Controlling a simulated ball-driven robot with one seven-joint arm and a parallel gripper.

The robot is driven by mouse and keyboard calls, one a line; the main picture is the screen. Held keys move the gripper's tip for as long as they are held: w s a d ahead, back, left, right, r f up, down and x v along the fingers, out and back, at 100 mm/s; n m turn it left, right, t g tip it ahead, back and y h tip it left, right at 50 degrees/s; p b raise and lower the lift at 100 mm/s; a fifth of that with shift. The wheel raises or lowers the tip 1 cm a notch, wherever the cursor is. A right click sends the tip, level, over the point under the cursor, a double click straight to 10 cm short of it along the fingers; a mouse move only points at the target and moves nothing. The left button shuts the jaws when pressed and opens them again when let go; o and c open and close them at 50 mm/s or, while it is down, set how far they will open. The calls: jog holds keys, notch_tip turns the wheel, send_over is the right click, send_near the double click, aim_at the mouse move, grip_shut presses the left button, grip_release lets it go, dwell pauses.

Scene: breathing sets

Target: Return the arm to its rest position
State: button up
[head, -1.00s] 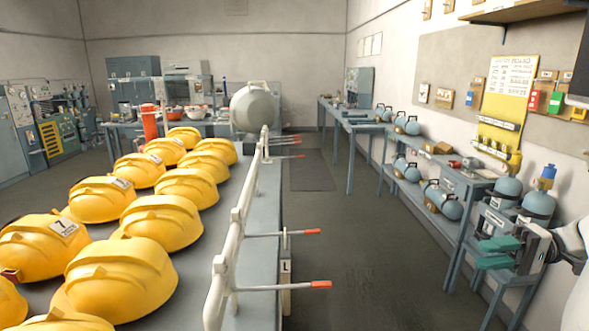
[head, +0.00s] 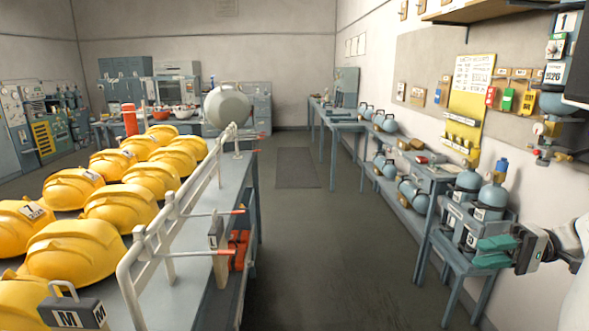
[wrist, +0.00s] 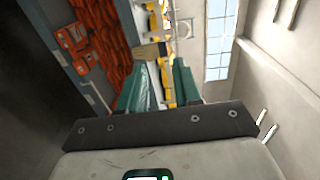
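My gripper (head: 492,252) is at the lower right of the head view, with its green fingers pointing left. My white arm comes in from the right edge. In the wrist view my gripper (wrist: 160,85) shows two green fingers with a gap between them. Nothing is held in that gap. In the head view the fingers appear in front of the grey-blue cylinders (head: 491,200) in a low rack; whether they touch the rack I cannot tell.
Several yellow helmets (head: 118,206) cover the left bench (head: 180,298), which has a white rail (head: 197,196). The grey floor aisle (head: 330,240) is clear. A right-hand shelf bench (head: 434,172) holds more cylinders. A yellow board (head: 470,95) hangs on the right wall.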

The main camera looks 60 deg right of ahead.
jog(key=w+a+f+n+g, duration=0.1)
jog(key=w+a+f, duration=0.25)
jog(key=w, duration=0.65)
jog(key=w+a+f+n+g+y, duration=0.15)
jog(key=w+f, duration=0.35)
jog(key=w, duration=0.5)
jog(key=w+a+f+n+g, duration=0.1)
jog(key=w+a+f+g, duration=0.2)
jog(key=w, duration=0.7)
jog(key=w+a+f+n, duration=0.1)
jog(key=w+a+f, duration=0.6)
jog(key=a, duration=0.2)
jog(key=a+f+n+g+h, duration=0.1)
jog(key=a+f+n+g, duration=0.15)
jog(key=a+f, duration=0.4)
jog(key=a+f+n+g+h, duration=0.1)
jog(key=a+f+g+h, duration=0.2)
jog(key=a, duration=0.7)
jog(key=s+f+n+g+h, duration=0.1)
jog(key=s+n+h, duration=0.1)
jog(key=s, duration=0.5)
jog(key=s+a+f+n+g+h, duration=0.1)
jog(key=s+f+n+g+h, duration=0.1)
jog(key=s, duration=0.5)
jog(key=shift+a+f+h, duration=0.15)
jog(key=shift+a+h, duration=0.15)
jog(key=shift+h, duration=0.45)
